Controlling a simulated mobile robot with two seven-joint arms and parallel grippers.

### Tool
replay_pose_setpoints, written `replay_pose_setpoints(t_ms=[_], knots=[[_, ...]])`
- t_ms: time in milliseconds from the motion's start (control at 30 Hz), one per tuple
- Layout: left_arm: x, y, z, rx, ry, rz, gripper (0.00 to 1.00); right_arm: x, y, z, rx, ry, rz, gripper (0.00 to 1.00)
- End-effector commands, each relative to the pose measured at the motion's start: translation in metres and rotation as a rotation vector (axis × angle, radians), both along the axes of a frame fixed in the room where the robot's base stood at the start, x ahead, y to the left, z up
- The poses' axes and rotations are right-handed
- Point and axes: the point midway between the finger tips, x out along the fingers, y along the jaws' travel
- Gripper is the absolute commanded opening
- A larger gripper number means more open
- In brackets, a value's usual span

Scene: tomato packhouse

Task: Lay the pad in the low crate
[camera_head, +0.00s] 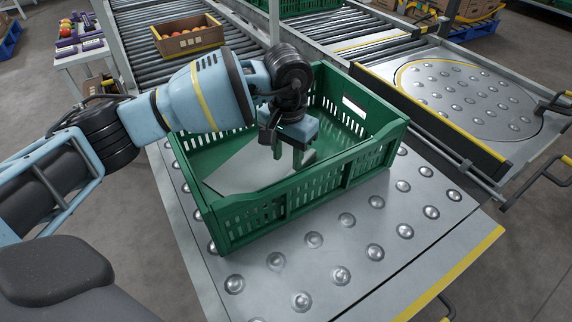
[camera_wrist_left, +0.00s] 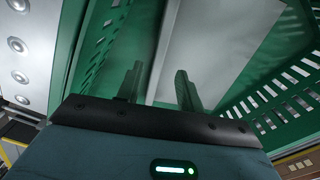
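The low crate (camera_head: 262,215) is green with slotted walls and stands on the metal ball table. The pad (camera_head: 243,172) is a thin, pale grey sheet inside the crate, partly hidden by my left arm and gripper. I cannot tell whether it lies fully flat. My left gripper (camera_head: 288,158) points down inside the crate, over the right part of the pad. My right gripper is not in view.
The ball table (camera_head: 350,240) has free room in front of the crate and a yellow-striped edge. A roller conveyor (camera_head: 165,65) behind carries a box of tomatoes (camera_head: 188,38). A round ball turntable (camera_head: 470,100) lies at right, behind a low rail.

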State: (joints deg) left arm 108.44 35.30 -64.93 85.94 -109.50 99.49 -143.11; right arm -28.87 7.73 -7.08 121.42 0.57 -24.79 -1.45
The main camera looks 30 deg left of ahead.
Motion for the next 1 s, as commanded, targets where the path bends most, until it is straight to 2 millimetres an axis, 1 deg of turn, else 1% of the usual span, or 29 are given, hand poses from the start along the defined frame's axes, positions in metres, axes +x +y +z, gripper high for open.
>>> replay_pose_setpoints(t_ms=[33, 100, 200, 333, 500, 1000], knots=[[0.000, 0.000, 0.015, 0.000, -0.004, 0.000, 0.37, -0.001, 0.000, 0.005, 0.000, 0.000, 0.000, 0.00], [0.000, 0.000, 0.027, -0.001, -0.004, 0.000, 0.37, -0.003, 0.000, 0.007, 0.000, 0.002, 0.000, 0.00], [0.000, 0.000, 0.041, 0.001, -0.002, 0.000, 0.37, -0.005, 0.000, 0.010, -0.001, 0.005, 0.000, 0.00], [0.000, 0.000, 0.053, 0.000, -0.001, 0.000, 0.37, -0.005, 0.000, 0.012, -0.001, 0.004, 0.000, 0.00], [0.000, 0.000, 0.058, 0.001, 0.001, 0.000, 0.37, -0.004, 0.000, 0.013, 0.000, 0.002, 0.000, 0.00], [0.000, 0.000, 0.058, 0.000, 0.001, 0.000, 0.37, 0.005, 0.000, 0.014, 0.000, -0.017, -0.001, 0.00]])
